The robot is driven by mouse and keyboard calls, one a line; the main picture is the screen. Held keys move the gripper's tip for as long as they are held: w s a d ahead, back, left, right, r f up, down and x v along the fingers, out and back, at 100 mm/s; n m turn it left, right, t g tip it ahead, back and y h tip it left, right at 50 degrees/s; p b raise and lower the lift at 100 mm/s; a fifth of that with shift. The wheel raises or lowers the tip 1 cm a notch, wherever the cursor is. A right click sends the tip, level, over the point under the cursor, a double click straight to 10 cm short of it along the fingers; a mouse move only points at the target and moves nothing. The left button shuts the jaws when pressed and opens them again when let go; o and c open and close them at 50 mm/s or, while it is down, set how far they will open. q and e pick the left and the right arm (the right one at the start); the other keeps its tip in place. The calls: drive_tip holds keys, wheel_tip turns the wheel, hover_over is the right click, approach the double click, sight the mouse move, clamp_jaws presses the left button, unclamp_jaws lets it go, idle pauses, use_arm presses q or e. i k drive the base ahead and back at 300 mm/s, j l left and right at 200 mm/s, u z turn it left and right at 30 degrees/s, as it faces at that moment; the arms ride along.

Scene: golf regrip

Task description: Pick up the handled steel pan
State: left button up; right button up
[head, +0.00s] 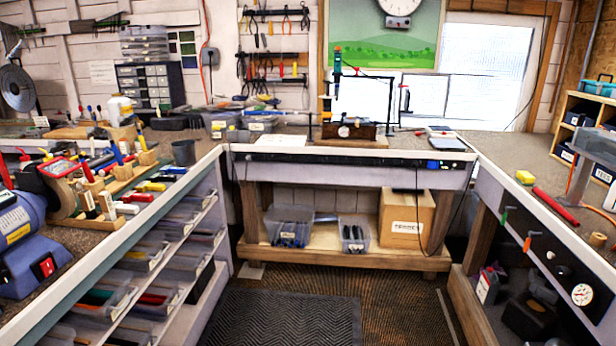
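I cannot make out a handled steel pan for certain in the head view. A dark grey cup-like container (184,152) stands on the left bench near its inner edge; no handle shows on it. A flat greyish piece (325,217) shows between two clear bins on the low shelf under the back bench, too small to identify. Neither of my grippers is in view.
Benches run along the left, back and right, with the left bench (85,236) crowded with tools. A blue machine (27,240) stands at front left. A cardboard box (405,219) sits on the low shelf. The floor mat (285,318) between the benches is clear.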

sight(357, 121)
drive_tip(key=i+z, duration=0.1)
drive_tip(key=i, duration=0.55)
drive_tip(key=i+j+z, duration=0.1)
drive_tip(key=i, duration=0.5)
drive_tip(key=i+j+z, duration=0.1)
drive_tip(key=i, duration=0.55)
drive_tip(key=j, duration=0.1)
